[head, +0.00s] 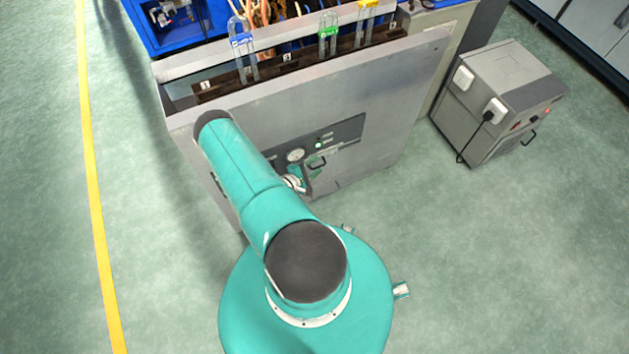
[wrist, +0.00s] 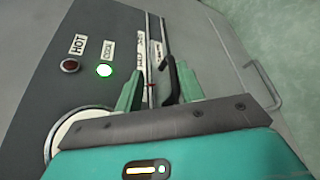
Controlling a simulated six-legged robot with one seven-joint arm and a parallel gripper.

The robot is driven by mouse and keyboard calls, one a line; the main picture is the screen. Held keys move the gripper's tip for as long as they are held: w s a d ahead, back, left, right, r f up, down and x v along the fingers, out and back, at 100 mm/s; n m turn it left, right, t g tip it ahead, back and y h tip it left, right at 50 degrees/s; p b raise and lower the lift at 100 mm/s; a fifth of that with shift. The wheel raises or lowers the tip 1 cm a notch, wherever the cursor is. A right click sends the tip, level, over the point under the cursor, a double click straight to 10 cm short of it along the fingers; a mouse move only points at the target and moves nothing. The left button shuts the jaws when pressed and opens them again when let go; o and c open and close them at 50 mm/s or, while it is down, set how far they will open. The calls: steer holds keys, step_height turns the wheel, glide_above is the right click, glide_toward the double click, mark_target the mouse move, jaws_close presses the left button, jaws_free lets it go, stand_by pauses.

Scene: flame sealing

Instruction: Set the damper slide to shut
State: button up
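The damper slide's black handle (wrist: 170,80) stands out from a narrow slot in the dark panel. A small red mark (wrist: 151,94) shows beside it. Small labels (wrist: 159,50) line the slot; I cannot read them surely, so the slide's setting is unclear. My gripper (wrist: 160,84) is open, its two teal fingers apart. In this view the handle lies between them, closer to the right finger; I cannot tell whether they touch. In the head view the panel (head: 347,131) is on the grey cabinet front, and my arm partly hides it.
The green COOL lamp (wrist: 104,71) is lit; the red HOT lamp (wrist: 69,66) looks dark. A round gauge (wrist: 77,124) is partly hidden by my gripper. A metal handle (wrist: 262,88) is at right. Glass tubes (head: 244,58) stand atop the cabinet. A grey box (head: 500,100) stands right.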

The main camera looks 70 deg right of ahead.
steer(key=s+a+r, duration=0.5)
steer(key=a+r, duration=0.6)
steer(key=a, duration=0.1)
steer(key=shift+s+a, duration=0.4)
steer(key=w+a+r+m+y, duration=0.35)
steer(key=w+r, duration=0.45)
steer(key=r, duration=0.4)
steer(key=w+a+r+m+y, duration=0.25)
steer(key=w+a+r, duration=0.25)
steer(key=w+r, duration=0.5)
steer(key=s+a+r+n+t+y, duration=0.1)
steer(key=a+r+t+y, duration=0.3)
steer(key=a+r, duration=0.7)
steer(key=s+a+r+n+t+y, duration=0.2)
steer(key=a+r+t+y, duration=0.2)
steer(key=a+r+t, duration=0.3)
steer(key=a+r, duration=0.5)
steer(key=r, duration=0.6)
steer(key=shift+r+n, duration=0.2)
steer(key=shift+n, duration=0.1)
